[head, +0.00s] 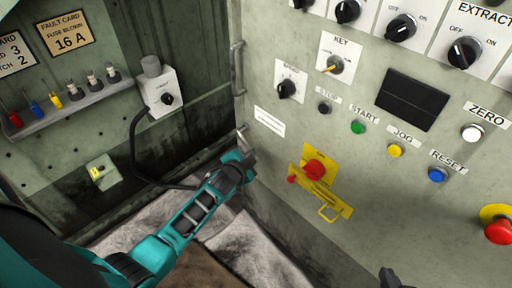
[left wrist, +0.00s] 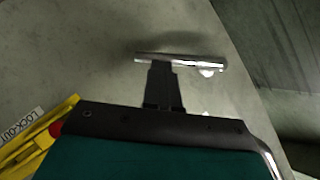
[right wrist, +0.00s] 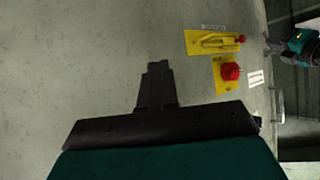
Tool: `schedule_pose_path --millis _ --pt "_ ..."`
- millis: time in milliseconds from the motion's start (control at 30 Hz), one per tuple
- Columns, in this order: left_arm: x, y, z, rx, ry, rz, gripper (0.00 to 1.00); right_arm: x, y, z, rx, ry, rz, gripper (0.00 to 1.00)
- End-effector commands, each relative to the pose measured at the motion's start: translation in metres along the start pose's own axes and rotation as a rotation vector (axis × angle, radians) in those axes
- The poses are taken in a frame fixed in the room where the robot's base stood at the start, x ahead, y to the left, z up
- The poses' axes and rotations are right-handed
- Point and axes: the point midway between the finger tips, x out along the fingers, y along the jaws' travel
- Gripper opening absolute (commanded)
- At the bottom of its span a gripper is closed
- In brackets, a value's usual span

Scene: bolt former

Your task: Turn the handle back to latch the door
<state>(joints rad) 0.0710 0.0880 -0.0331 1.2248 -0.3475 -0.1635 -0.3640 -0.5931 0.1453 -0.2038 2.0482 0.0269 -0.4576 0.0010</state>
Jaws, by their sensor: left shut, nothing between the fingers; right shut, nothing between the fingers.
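The silver lever handle (head: 242,136) is on the grey panel door (head: 300,225), near its left edge. In the left wrist view the handle (left wrist: 180,60) lies nearly crosswise, just beyond my fingertips. My left gripper (head: 247,158) is shut and empty, close below the handle. In the left wrist view its fingertips (left wrist: 162,64) meet the bar's near edge; I cannot tell whether they touch. My right gripper (head: 389,277) shows only as a dark tip at the bottom edge. In the right wrist view it is shut and empty (right wrist: 157,68), in front of bare panel.
A yellow lockout bracket (head: 325,192) with a red knob (head: 315,169) stands out from the panel, right of my left gripper. Knobs, buttons and a red emergency button (head: 498,231) are further right. A vertical grab bar (head: 238,68) is above the handle. A black cable (head: 135,150) hangs left.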

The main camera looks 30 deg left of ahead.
Motion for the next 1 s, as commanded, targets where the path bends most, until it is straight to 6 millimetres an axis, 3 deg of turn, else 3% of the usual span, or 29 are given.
schedule_pose_path --millis 267,533,1000 --pt "0.009 0.010 0.010 0.104 0.007 -0.074 0.00 0.018 -0.007 0.020 0.003 0.007 -0.019 0.00" --pt "0.020 0.014 0.027 0.279 0.006 -0.192 0.00 0.047 -0.005 0.067 -0.002 -0.003 -0.020 0.00" --pt "0.033 0.004 0.048 0.293 0.002 -0.195 0.00 0.047 -0.006 0.064 -0.003 -0.001 -0.025 0.00"
